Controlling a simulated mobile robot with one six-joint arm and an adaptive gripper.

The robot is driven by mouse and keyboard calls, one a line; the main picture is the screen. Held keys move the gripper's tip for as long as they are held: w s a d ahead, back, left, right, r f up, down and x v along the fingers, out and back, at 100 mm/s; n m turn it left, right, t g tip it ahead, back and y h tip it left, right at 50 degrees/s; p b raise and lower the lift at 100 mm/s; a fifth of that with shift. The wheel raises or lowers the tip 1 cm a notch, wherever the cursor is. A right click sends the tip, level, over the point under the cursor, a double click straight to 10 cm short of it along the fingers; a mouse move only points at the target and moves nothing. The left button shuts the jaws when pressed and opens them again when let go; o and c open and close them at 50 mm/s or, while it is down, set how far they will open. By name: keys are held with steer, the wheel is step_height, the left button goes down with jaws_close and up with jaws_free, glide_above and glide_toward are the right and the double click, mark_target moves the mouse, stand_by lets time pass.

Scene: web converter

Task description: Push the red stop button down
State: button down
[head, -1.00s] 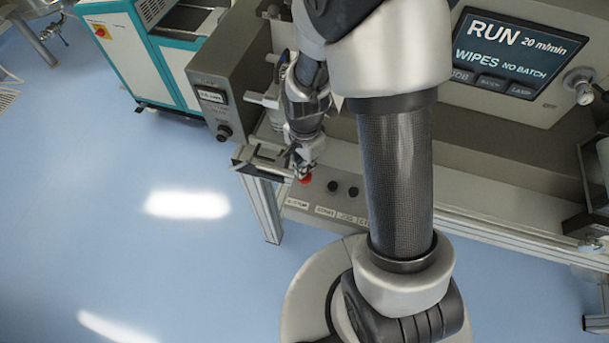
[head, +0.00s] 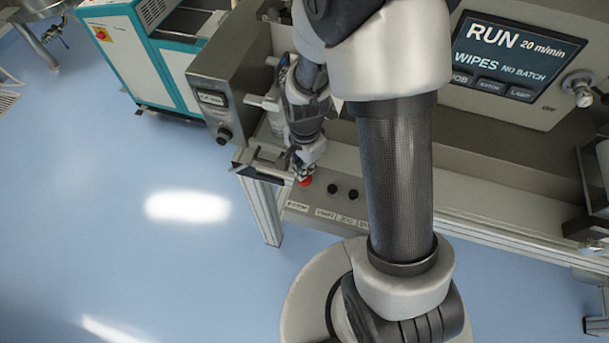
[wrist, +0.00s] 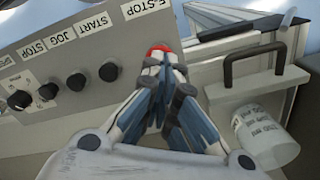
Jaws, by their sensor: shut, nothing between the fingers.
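The red stop button (head: 305,182) sits at the left end of the grey control panel, above a label strip. In the wrist view the red button (wrist: 160,48) shows just beyond my fingertips, by the E-STOP label (wrist: 139,10). My gripper (head: 302,175) is shut and empty, pointing down at the button. In the wrist view my gripper (wrist: 160,62) has its fingertips together and overlaps the button's near side. The fingers hide part of the button. I cannot tell whether they touch it or whether it is pressed in.
Black knobs (wrist: 75,82) stand in a row beside the button. A black handle (wrist: 252,65) and a white labelled roll (wrist: 265,135) are on the other side. The display (head: 510,55) reads RUN, 20 m/min. Blue floor (head: 120,240) is open at left.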

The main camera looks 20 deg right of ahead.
steer(key=shift+f, duration=0.2)
steer(key=shift+f+b, duration=1.35)
steer(key=shift+f, duration=0.15)
steer(key=shift+r, duration=0.1)
step_height(320, 180, up, 8)
steer(key=p, duration=0.6)
stand_by(0.4)
